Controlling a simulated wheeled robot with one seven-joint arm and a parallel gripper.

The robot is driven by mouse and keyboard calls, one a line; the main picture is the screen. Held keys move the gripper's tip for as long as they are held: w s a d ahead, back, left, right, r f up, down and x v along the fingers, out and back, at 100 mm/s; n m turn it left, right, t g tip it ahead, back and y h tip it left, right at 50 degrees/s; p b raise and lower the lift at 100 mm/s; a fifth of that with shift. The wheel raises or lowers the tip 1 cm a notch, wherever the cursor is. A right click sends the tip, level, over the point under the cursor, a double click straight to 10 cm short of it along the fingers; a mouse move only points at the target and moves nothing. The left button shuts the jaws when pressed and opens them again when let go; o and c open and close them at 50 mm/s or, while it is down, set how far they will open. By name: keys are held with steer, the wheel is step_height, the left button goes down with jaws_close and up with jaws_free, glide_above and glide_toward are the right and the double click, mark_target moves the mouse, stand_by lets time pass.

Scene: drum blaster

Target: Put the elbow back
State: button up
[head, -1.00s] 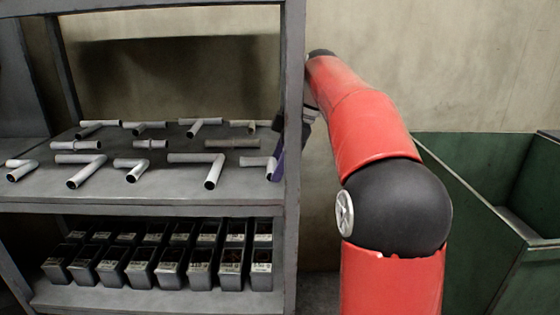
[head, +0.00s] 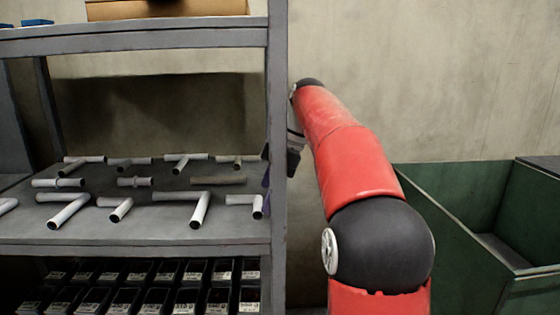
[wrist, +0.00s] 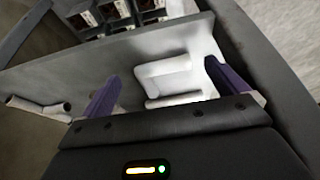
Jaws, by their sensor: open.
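Several white and grey pipe fittings lie on the middle shelf (head: 140,228) in the head view. A white fitting (head: 240,201) lies at the shelf's right end, by the post. In the wrist view a white bent fitting (wrist: 162,68) shows between and beyond my gripper's fingers; I cannot tell which fitting of the head view it is. My gripper (wrist: 161,72) is open, its purple fingers apart with nothing held. I cannot tell which fitting is the task's elbow.
The grey shelf post (head: 277,140) stands between my arm and most of the shelf. Rows of dark labelled bins (head: 185,300) fill the lower shelf. A box (head: 165,9) sits on the top shelf. A green container (head: 455,240) stands at the right. Another white pipe piece (wrist: 38,108) lies left in the wrist view.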

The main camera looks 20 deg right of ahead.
steer(key=p+v, duration=0.1)
steer(key=v, duration=0.8)
steer(key=shift+r, duration=0.35)
steer(key=shift+d, duration=0.1)
steer(key=shift+s, duration=0.1)
